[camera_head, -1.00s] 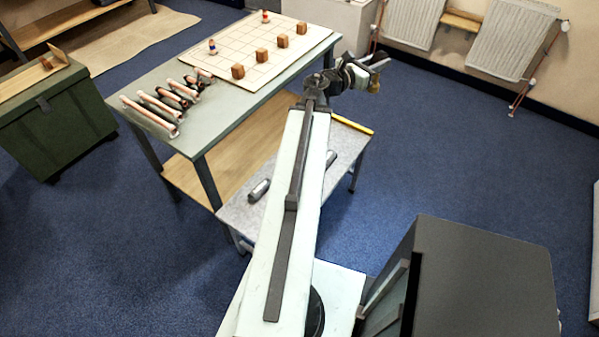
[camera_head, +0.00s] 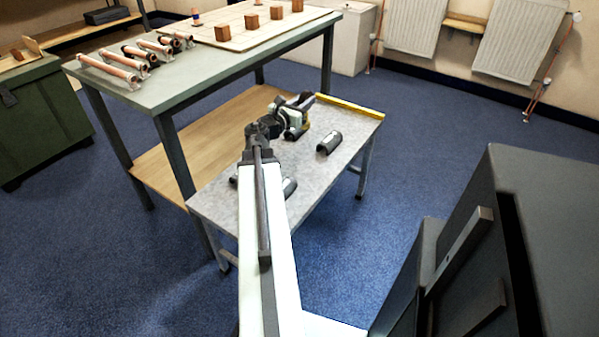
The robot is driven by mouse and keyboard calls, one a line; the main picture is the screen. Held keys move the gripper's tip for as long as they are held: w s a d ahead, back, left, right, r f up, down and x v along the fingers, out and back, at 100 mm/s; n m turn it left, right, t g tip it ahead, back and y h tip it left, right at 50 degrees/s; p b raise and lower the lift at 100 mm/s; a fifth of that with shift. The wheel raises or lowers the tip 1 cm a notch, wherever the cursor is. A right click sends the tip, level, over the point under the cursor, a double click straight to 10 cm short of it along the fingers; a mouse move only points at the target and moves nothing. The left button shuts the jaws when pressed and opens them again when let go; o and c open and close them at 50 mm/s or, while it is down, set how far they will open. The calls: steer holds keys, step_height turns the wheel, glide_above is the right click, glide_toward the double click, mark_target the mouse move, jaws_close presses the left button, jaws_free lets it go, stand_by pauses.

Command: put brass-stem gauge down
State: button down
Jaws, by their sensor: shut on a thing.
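My gripper (camera_head: 295,112) is at the end of my outstretched arm, over the far part of a low grey bench (camera_head: 215,200). It is shut on the brass-stem gauge, of which a small yellowish brass part (camera_head: 306,125) shows at the jaws. The rest of the gauge is hidden by the gripper or too small to make out. I cannot tell whether the gauge touches the bench top.
A dark half-round piece (camera_head: 329,143) lies right of my gripper; another (camera_head: 290,187) is partly behind my arm. A yellow level-like bar (camera_head: 350,105) lines the bench's far edge. The taller table (camera_head: 190,82) holds copper pipe pieces (camera_head: 110,70) and a board with blocks.

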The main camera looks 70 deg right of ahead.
steer(key=shift+w+f, duration=0.3)
steer(key=shift+f, duration=0.15)
step_height(320, 180, down, 10)
steer(key=b, duration=1)
steer(key=shift+f, duration=0.2)
steer(key=c, duration=1.3)
jaws_free()
steer(key=shift+r, duration=0.1)
steer(key=shift+o, duration=0.2)
steer(key=shift+r, duration=0.15)
